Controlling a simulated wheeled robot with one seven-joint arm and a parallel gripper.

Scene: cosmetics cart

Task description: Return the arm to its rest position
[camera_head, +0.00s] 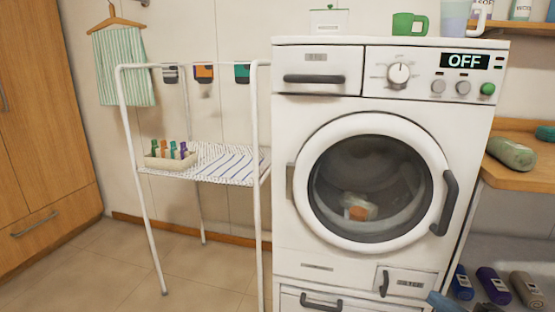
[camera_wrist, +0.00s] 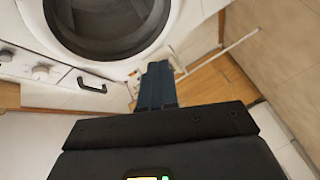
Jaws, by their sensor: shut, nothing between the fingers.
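My gripper (camera_wrist: 157,72) is shut and empty in the wrist view, its dark blue fingers together in front of the white washing machine (camera_wrist: 185,22). In the head view, a blue and dark piece that looks like the end of my gripper (camera_head: 446,302) shows at the bottom edge, in front of the washing machine's (camera_head: 283,130) lower right. The rest of my arm is out of the head view. The round door (camera_head: 300,190) is shut, with a white and orange item behind its glass.
A white rack (camera_head: 256,230) with a striped cloth shelf and a tray of small bottles (camera_head: 165,163) stands left of the machine. Open floor (camera_head: 100,265) lies at the left.

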